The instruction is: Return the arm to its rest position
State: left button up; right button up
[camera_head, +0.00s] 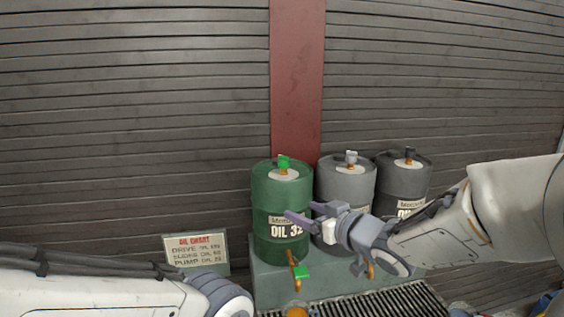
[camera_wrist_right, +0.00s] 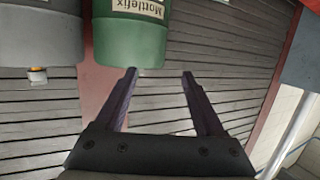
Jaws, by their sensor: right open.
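My right arm comes in from the right in the head view. Its gripper (camera_head: 298,213) is in front of the green drum (camera_head: 272,190) and the grey drum (camera_head: 345,182), with its fingers pointing left. In the right wrist view the gripper (camera_wrist_right: 160,75) has its two dark fingers spread apart with nothing between them. The green drum also shows there (camera_wrist_right: 132,38), beyond the fingertips. My left arm shows at the lower left of the head view; its gripper is out of the picture.
A dark drum (camera_head: 403,180) stands right of the grey one. The drums stand on a green-grey stand (camera_head: 262,283) with taps and a grating (camera_head: 395,300) in front. An oil chart sign (camera_head: 196,250) stands left. A slatted wall with a red post (camera_head: 296,80) is behind.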

jog(key=s+a+f+m+g+h, duration=0.1)
jog(key=s+f+g+h, duration=0.45)
jog(key=s+f, duration=0.6)
jog(key=s+f+n+g+h, duration=0.1)
jog(key=s+g, duration=0.6)
jog(key=s, duration=1.2)
jog(key=shift+s+d+f+n, duration=0.25)
jog(key=shift+s+f+n, duration=0.15)
jog(key=shift+f, duration=0.4)
